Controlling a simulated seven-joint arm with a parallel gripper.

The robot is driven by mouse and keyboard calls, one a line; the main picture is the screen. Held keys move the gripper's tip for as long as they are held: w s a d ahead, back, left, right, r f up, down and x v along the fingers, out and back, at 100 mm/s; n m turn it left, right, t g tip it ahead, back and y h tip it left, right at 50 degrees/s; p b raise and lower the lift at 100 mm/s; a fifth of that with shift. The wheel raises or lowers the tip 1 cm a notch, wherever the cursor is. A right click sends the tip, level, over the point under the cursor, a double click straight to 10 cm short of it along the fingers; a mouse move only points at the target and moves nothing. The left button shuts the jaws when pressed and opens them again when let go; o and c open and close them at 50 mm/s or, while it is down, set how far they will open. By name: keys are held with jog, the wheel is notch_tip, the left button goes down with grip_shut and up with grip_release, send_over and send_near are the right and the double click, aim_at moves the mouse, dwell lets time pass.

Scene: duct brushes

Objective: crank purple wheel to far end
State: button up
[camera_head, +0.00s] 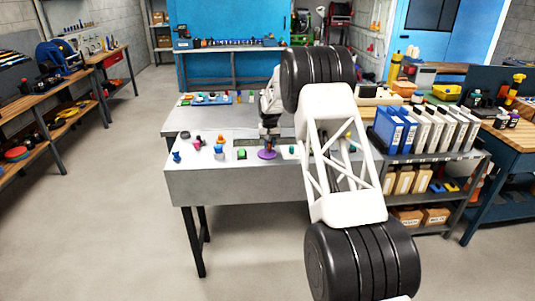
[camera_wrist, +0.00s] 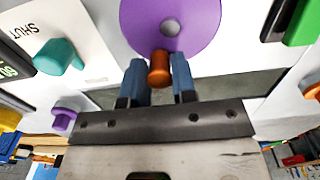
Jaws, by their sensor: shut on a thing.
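The purple wheel (camera_head: 267,154) lies on the front part of the grey panel in the head view. In the wrist view the purple wheel (camera_wrist: 140,32) is a flat disc with a pale centre hub. An orange-brown handle knob (camera_wrist: 159,68) stands at its near edge. My gripper (camera_wrist: 160,80) has its two blue fingers on either side of the knob, shut on it. In the head view my gripper (camera_head: 268,138) points down at the wheel, and its fingertips are too small to make out.
Left of the wheel in the wrist view are a teal knob (camera_wrist: 58,55) by a label reading "SHUT" and a purple knob (camera_wrist: 64,117). A green block (camera_wrist: 302,22) is at the upper right. Several small coloured controls (camera_head: 205,144) sit on the panel. Blue and white binders (camera_head: 425,128) stand at right.

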aim_at(261, 151)
jog(key=shift+w+a, duration=0.1)
jog(key=shift+a, duration=0.25)
jog(key=shift+w+a, duration=0.1)
jog(key=shift+a, duration=0.45)
jog(key=shift+a, duration=0.15)
jog(key=shift+s+a, duration=0.2)
jog(key=shift+a, duration=0.3)
dwell(0.4)
jog(key=shift+s+a, duration=0.1)
jog(key=shift+a, duration=0.1)
jog(key=shift+s+a, duration=0.3)
jog(key=shift+a, duration=0.05)
